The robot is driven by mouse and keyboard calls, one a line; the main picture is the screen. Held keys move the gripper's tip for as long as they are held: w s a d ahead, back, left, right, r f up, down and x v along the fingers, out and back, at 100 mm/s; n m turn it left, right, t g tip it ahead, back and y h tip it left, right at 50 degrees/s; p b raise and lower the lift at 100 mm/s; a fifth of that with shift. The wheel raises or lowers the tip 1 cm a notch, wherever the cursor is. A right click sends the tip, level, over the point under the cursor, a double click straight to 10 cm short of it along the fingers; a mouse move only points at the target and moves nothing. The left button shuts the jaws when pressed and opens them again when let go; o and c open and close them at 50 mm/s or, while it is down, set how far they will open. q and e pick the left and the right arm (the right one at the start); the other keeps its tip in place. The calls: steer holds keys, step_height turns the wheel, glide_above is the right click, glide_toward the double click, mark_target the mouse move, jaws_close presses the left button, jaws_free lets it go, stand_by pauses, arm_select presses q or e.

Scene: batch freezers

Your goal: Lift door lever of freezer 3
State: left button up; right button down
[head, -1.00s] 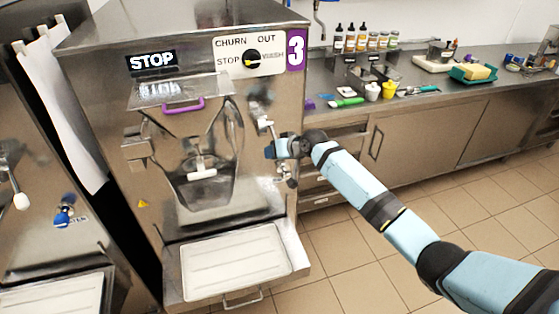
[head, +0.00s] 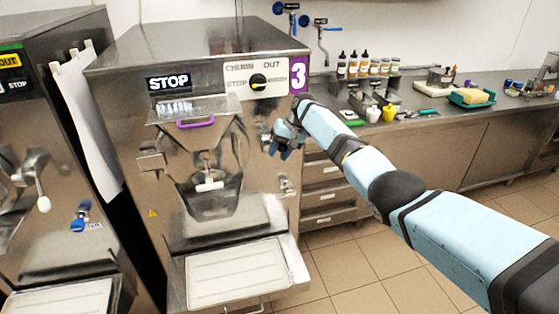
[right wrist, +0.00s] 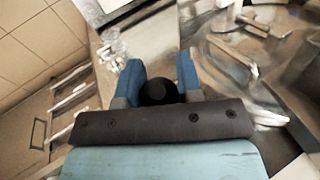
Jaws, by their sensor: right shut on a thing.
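Freezer 3 (head: 232,85) is the steel machine with a purple 3 label, in the middle-left of the head view. Its door lever's metal mount (head: 266,138) shows at the right of the front door. My right gripper (head: 283,146) is at the lever and hides most of it. In the right wrist view, the two blue fingers (right wrist: 158,80) are close around a dark round end (right wrist: 158,92), which I take to be the lever's knob. The gripper is shut on it. My left gripper is not in view.
A second freezer (head: 50,140) with a white-knobbed lever (head: 43,204) stands at the left. A tray (head: 235,277) juts out below freezer 3's door. A counter (head: 440,118) with bottles and small tools runs along the right wall. The tiled floor at the right is clear.

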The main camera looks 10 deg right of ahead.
steer(key=shift+w+a+r+g+b, duration=0.1)
steer(key=shift+w+r+g+b, duration=0.05)
steer(key=shift+r+g+b, duration=0.4)
steer(key=shift+g+b, duration=0.05)
steer(key=shift+b, duration=0.25)
steer(key=shift+w+r, duration=0.1)
steer(key=shift+r, duration=0.1)
steer(key=c, duration=0.8)
jaws_free()
steer(key=shift+f, duration=0.1)
